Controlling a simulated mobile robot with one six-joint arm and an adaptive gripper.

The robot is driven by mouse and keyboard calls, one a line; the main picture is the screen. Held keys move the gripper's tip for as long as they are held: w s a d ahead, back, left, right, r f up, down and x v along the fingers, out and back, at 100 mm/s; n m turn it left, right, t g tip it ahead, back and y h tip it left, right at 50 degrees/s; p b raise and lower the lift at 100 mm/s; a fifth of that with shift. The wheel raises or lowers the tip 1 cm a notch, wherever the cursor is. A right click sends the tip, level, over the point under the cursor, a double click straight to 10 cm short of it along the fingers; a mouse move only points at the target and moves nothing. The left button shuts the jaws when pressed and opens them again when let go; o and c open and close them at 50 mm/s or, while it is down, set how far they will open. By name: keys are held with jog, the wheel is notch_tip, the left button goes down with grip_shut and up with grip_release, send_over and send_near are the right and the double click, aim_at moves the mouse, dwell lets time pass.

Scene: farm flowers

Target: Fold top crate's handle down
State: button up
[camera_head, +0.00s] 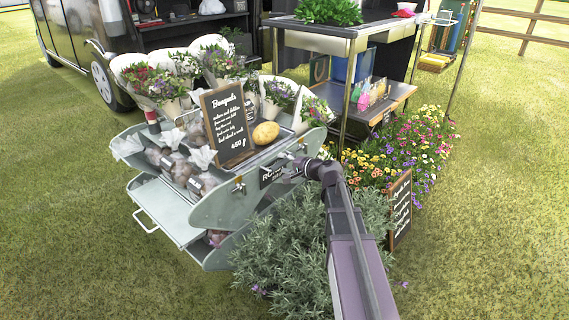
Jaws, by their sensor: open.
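The top crate (213,212) is a grey-green tier of a stacked stand, with curved side panels. It holds bagged produce and bouquets. A pale bar handle (146,222) sticks out at the left, by the tier below. I cannot clearly make out a handle on the top crate; one on its right side may be hidden by my arm. Contact with the crate cannot be told.
A leafy grey-green bush (290,265) fills the space under my arm. A second chalkboard (399,208), flowers (420,145) and a metal-framed table stand right. Grass at left is clear.

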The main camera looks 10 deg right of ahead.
jog(key=shift+r+p, duration=0.25)
jog(key=shift+p, duration=0.4)
jog(key=r+g+h+p, duration=0.1)
jog(key=g+p, duration=0.1)
jog(key=p, duration=0.2)
jog(key=shift+w+a, duration=0.1)
jog(key=shift+w, duration=0.05)
jog(key=g+h+p, duration=0.1)
jog(key=p, duration=0.1)
jog(key=r+g+h+p, duration=0.1)
jog(key=p, duration=0.2)
jog(key=w+r+g+h+p, duration=0.1)
jog(key=p, duration=0.1)
jog(key=shift+a+g+p, duration=0.3)
jog(key=shift+a+g, duration=0.05)
jog(key=shift+g, duration=0.05)
notch_tip(320, 180, up, 15)
jog(key=w+a+g+h+p, duration=0.15)
jog(key=g+h+p, duration=0.35)
jog(key=p, duration=1.5)
jog(key=s+r+n+p, duration=0.3)
jog(key=s+r, duration=0.1)
jog(key=s, duration=0.5)
jog(key=s+r+n+g+p, duration=0.1)
jog(key=s+r+n+p, duration=0.3)
jog(key=s, duration=0.6)
jog(key=shift+s+r+y, duration=0.15)
jog(key=shift+s+y, duration=0.05)
jog(key=shift+y, duration=0.1)
